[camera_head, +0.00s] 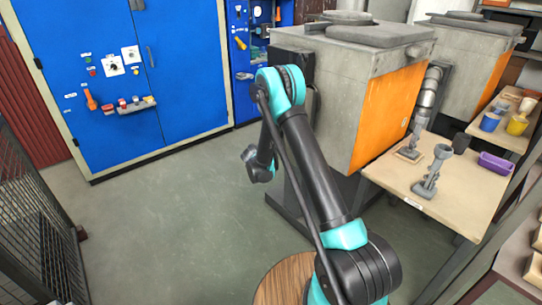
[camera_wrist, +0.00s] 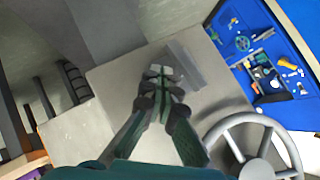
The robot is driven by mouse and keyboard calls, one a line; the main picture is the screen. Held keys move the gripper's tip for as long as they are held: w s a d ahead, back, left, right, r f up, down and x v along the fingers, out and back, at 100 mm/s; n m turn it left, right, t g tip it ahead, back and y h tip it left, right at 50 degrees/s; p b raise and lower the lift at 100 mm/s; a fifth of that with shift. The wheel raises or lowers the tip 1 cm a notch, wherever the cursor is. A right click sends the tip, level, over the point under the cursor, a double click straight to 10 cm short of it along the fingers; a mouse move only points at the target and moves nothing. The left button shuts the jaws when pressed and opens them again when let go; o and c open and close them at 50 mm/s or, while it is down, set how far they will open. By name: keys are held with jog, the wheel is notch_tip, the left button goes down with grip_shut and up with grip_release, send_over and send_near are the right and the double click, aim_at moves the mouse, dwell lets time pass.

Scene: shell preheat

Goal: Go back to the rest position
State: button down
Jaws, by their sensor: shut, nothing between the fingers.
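My gripper (camera_wrist: 162,82) reaches up the middle of the wrist view with its two dark fingers together and nothing between them. Behind the fingertips is a pale grey block-like surface (camera_wrist: 115,115); I cannot tell the gap between them. In the head view my teal and black arm rises from the bottom, bends at the top beside the grey furnace and comes down on its left side. My gripper's fingers cannot be made out there.
A grey furnace (camera_head: 317,100) with an orange side stands beside my arm. A handwheel (camera_wrist: 250,145) is close to my gripper. Blue cabinets (camera_head: 185,70) line the back. A worktable (camera_head: 400,182) with metal parts is at right, a mesh fence (camera_head: 40,220) at left. The floor between is clear.

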jog(key=shift+s+a+r, duration=0.15)
jog(key=shift+s+r, duration=0.2)
jog(key=shift+s, duration=0.1)
